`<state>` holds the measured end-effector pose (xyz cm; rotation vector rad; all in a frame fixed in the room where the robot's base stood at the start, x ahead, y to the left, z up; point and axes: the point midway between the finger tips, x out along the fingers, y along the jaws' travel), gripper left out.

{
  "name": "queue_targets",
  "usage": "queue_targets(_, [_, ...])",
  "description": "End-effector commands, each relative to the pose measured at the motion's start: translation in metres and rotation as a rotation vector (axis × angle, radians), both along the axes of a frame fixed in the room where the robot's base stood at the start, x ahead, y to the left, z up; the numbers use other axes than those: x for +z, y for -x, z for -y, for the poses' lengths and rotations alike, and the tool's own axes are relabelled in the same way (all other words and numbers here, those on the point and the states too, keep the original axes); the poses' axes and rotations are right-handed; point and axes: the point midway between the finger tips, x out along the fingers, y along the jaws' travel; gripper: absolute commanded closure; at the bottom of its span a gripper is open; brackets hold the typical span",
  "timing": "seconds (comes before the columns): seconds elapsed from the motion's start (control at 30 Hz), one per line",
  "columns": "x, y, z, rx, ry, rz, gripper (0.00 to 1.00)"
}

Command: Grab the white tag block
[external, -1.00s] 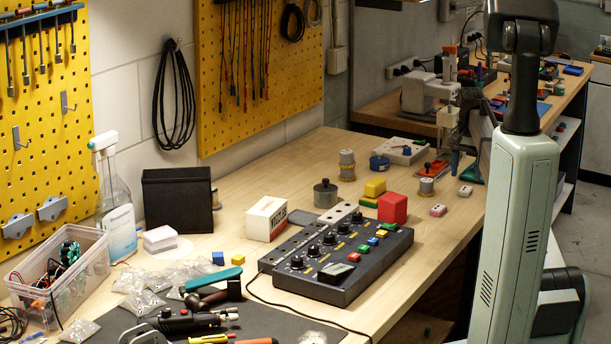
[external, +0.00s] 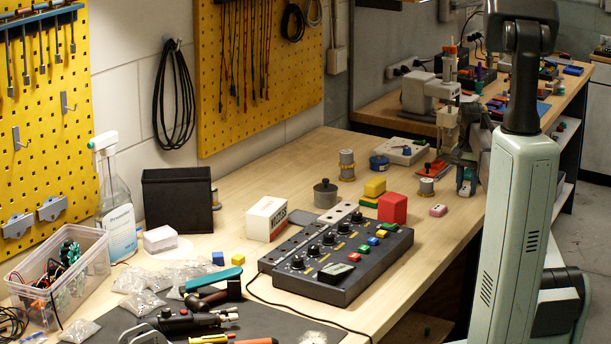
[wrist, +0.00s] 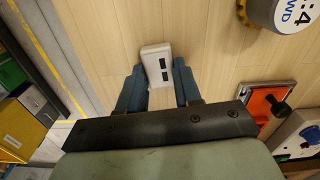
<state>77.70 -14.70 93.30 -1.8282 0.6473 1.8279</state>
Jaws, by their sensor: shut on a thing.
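The white tag block (wrist: 156,65) is a small white block with two dark marks on its top. In the wrist view it sits between the blue fingers of my gripper (wrist: 158,84), which are shut on it from both sides. In the external view my gripper (external: 466,180) is low at the right edge of the wooden bench, fingers pointing down. There the block is mostly hidden by the fingers. I cannot tell whether it still touches the bench.
A red block (external: 393,208) and a black control panel (external: 335,262) are farther left.

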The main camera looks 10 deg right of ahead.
Motion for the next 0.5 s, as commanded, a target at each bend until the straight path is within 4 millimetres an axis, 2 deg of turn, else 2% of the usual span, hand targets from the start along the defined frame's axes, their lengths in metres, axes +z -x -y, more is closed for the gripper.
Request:
queue_targets(0.03, [0.0000,0.0000,0.0000,0.000,0.000,0.000,0.79])
queue_targets(0.2, [0.0000,0.0000,0.0000,0.000,0.000,0.000,0.95])
queue_targets(0.5, [0.0039,-0.0004,0.0000,0.000,0.001,0.001,0.96])
